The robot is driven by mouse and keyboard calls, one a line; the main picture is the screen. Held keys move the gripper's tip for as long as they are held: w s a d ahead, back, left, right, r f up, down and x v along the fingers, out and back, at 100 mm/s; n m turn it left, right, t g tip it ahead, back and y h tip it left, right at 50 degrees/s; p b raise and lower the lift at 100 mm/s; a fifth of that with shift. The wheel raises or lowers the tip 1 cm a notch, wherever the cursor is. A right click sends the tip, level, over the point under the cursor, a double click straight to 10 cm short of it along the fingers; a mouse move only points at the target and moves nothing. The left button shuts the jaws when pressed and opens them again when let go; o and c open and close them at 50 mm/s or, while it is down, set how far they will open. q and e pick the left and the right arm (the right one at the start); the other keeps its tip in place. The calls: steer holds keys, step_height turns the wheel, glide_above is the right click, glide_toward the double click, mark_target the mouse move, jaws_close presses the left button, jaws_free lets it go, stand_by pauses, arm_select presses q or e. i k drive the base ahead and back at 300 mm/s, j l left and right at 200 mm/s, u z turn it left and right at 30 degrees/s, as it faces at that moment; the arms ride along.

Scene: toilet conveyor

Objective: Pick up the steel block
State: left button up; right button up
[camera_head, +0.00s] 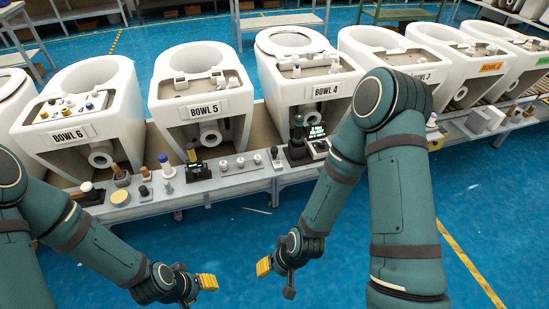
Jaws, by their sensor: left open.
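My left gripper (205,283) is at the bottom centre-left, above the blue floor, with a yellow fingertip showing. It is open, and I see nothing in it. My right gripper (264,266) is to the right of it, also over the floor. Its yellow tip is seen from the side, so its opening is hidden. Both grippers are well in front of the workbench shelf (240,182) and apart from everything on it. I cannot pick out the steel block for sure. A pale grey block (484,121) sits on the bench at the right; its material is unclear.
A row of white toilet bowls stands on the conveyor, including BOWL 6 (85,110), BOWL 5 (203,95) and BOWL 4 (300,75). Small knobs, bottles and a dark device (297,148) crowd the shelf.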

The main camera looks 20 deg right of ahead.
mark_target(272, 152)
steer(key=i+l, duration=0.2)
steer(key=l, duration=0.15)
steer(key=i+l, duration=0.15)
steer(key=l, duration=0.25)
steer(key=i+l, duration=0.2)
steer(key=l, duration=0.15)
steer(key=i+l+u, duration=0.1)
steer(key=l, duration=0.25)
steer(key=i+l, duration=0.2)
steer(key=l, duration=0.2)
steer(key=i+l, duration=0.2)
steer(key=l, duration=0.15)
